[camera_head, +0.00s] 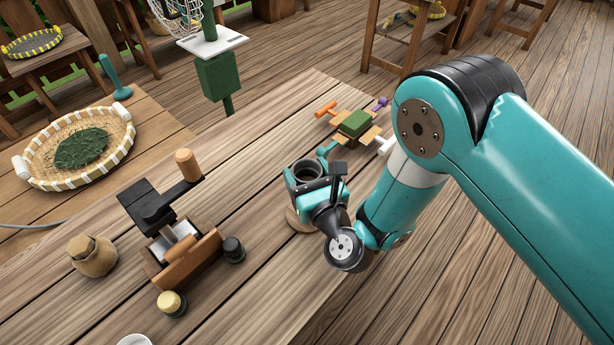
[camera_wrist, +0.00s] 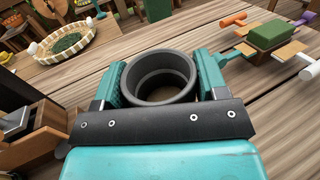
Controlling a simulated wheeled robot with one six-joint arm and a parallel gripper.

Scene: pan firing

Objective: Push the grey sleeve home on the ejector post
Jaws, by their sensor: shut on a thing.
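The grey sleeve (camera_wrist: 160,76) is a dark, open-topped ring between the two teal fingers of my gripper (camera_wrist: 161,84) in the wrist view. It stands upright, its bore showing from above. In the head view the grey sleeve (camera_head: 303,171) shows at the tip of my gripper (camera_head: 309,184), over the table's right part. A round wooden base (camera_head: 297,220) shows partly below my gripper. I cannot make out the ejector post for certain; the sleeve and fingers hide what is under them. I cannot tell whether the sleeve touches anything below.
A wooden press-like device (camera_head: 185,250) with a dark lever stands to the left on the table (camera_head: 262,270). A small board with a green block (camera_head: 355,122) and coloured pegs lies behind my gripper. A basket of leaves (camera_head: 82,147) is at the far left. Bare planks lie in front.

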